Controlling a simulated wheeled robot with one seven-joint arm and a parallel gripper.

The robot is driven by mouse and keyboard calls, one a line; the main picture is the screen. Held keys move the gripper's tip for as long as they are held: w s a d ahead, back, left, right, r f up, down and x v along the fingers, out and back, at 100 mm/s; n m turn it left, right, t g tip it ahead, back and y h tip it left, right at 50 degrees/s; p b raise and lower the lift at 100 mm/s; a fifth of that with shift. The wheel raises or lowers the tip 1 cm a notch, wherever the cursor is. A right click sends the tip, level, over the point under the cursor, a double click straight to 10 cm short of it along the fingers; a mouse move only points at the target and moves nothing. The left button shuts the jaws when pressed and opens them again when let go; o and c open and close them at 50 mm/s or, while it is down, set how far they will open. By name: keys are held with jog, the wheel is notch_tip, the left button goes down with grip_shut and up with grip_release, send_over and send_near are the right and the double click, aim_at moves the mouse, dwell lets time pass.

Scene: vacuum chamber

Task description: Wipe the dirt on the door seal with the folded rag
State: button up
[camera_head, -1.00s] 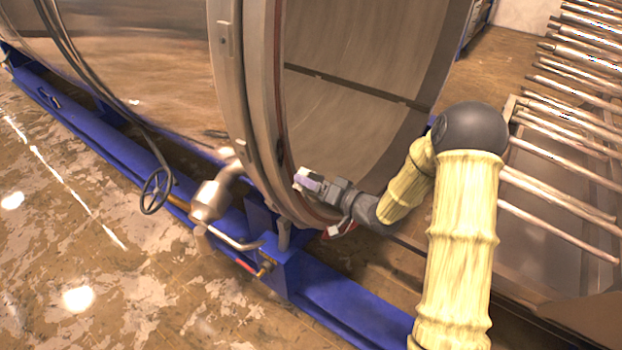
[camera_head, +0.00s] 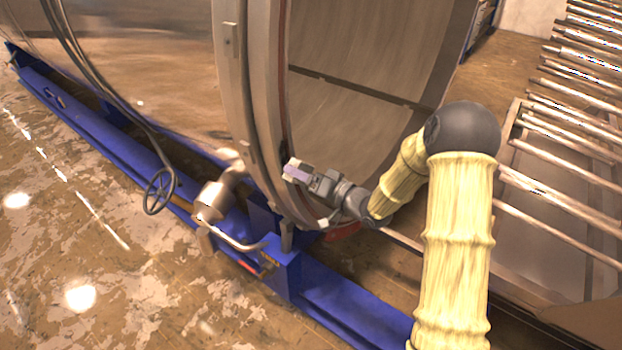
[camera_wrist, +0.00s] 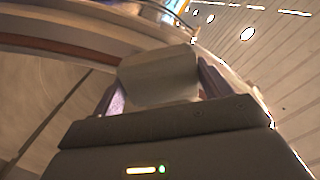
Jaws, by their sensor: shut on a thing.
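My gripper (camera_head: 296,171) is at the lower left part of the chamber's round rim. In the wrist view its two fingers (camera_wrist: 158,90) are shut on the folded rag (camera_wrist: 157,75), a pale grey-beige block. In the head view the rag is too small to make out clearly. The door seal (camera_head: 283,105) shows as a thin reddish-brown line along the rim; in the wrist view a reddish-brown band (camera_wrist: 60,51) curves at the left. The rag is at or close to the rim; I cannot tell whether it touches the seal. I cannot make out the dirt.
The large steel chamber (camera_head: 150,70) rests on a blue frame (camera_head: 345,305). A pipe with a valve (camera_head: 212,200) and a black handwheel (camera_head: 159,191) stand left of the rim. A rack of metal rods (camera_head: 560,150) is at the right. The floor at lower left is clear.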

aim_at(289, 150)
jog(key=shift+x, duration=1.3)
jog(key=shift+x, duration=1)
jog(key=w+d, duration=0.2)
jog(key=w, duration=0.1)
jog(key=shift+d+p, duration=0.3)
jog(key=shift+p, duration=0.1)
jog(key=shift+w+a+r+p, duration=0.1)
jog(key=shift+r+p, duration=0.6)
jog(key=shift+r, duration=0.25)
jog(key=shift+a, duration=0.1)
